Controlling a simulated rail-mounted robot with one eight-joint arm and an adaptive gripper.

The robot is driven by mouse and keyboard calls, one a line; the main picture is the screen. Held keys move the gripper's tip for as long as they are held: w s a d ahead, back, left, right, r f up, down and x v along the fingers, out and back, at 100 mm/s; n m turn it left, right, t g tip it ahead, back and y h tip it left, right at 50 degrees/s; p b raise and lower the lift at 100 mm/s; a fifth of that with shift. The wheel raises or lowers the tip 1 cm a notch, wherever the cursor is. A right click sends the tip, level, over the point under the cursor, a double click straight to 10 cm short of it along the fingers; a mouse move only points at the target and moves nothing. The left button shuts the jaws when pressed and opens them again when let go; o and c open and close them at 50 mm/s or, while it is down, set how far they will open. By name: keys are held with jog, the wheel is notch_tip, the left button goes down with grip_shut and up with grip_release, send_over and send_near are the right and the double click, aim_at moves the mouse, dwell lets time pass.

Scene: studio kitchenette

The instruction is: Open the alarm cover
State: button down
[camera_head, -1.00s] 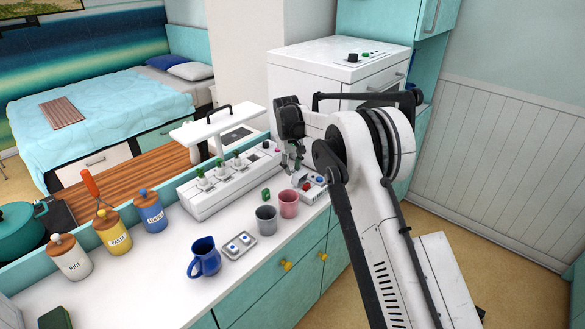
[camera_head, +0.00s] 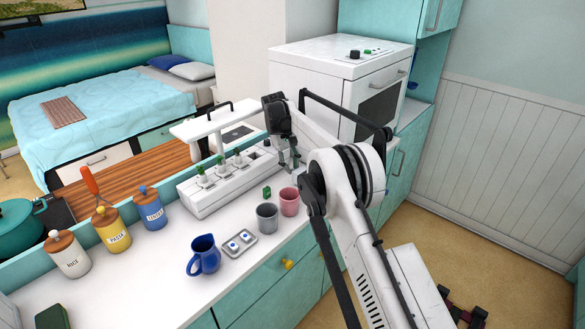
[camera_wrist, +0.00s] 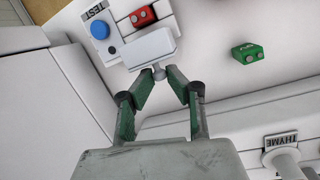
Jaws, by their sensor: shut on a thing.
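The alarm unit (camera_wrist: 118,15) is a pale panel with a TEST label, a blue round button and a red block, at the top of the wrist view. Its light grey cover (camera_wrist: 150,48) is a flat piece beside the red block, with a small round knob at its near edge. My gripper (camera_wrist: 159,75) has green fingers shut on that knob. How far the cover is tilted is unclear. In the head view my gripper (camera_head: 290,162) is low over the counter, behind the pink cup, and my arm hides the alarm unit.
A green block (camera_wrist: 248,52) lies on the counter near the alarm unit. A pink cup (camera_head: 289,202) and a grey cup (camera_head: 267,217) stand close in front. A white herb planter (camera_head: 215,190) runs along the left. A white oven (camera_head: 335,85) stands behind.

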jog(key=shift+a, duration=0.1)
jog(key=c, duration=2)
grip_release()
jog(key=v, duration=0.7)
jog(key=shift+r, duration=0.25)
jog(key=shift+a, duration=0.1)
